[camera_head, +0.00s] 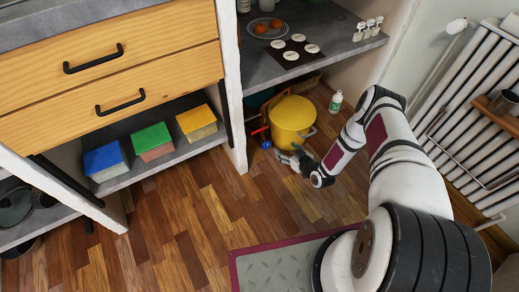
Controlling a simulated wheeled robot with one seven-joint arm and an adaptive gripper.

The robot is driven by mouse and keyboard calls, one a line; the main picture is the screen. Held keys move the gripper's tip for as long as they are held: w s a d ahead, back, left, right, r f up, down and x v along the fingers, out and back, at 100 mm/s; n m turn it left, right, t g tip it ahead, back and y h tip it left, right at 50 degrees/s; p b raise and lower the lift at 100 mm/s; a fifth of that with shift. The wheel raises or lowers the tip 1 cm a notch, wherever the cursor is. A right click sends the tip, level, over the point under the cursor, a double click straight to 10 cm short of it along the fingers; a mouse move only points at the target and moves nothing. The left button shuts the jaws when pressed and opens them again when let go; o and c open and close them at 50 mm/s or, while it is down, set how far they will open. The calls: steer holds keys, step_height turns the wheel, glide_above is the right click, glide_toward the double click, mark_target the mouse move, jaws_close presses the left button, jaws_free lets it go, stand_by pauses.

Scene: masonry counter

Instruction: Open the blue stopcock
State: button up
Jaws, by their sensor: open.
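The blue stopcock (266,145) shows as a small blue shape low beside the yellow bucket, under the counter. A red part (259,131) sits just above it and may belong to a second valve. My gripper (284,154) is open, just right of and slightly below the blue stopcock in the picture. Its dark fingers point left toward it. No contact can be made out at this size. The pipework behind is largely hidden by the bucket and the counter's white side wall.
The yellow bucket (292,115) stands close behind my gripper. A white side wall (232,85) rises to the left. A radiator (475,100) is at the right. The wooden floor (185,225) in front is clear.

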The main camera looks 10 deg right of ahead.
mark_target(268, 146)
step_height(268, 146, down, 4)
steer(key=s+a, duration=0.2)
steer(key=b+x, duration=0.2)
steer(key=x, duration=0.2)
steer(key=b+x, duration=0.2)
steer(key=x, duration=0.2)
steer(key=b+x, duration=0.2)
steer(key=x, duration=0.2)
steer(key=shift+a+r, duration=0.3)
steer(key=shift+r, duration=0.05)
steer(key=shift+b+x, duration=0.55)
steer(key=shift+x, duration=0.3)
steer(key=shift+w+r, duration=0.1)
steer(key=shift+r, duration=0.1)
steer(key=c, duration=1.1)
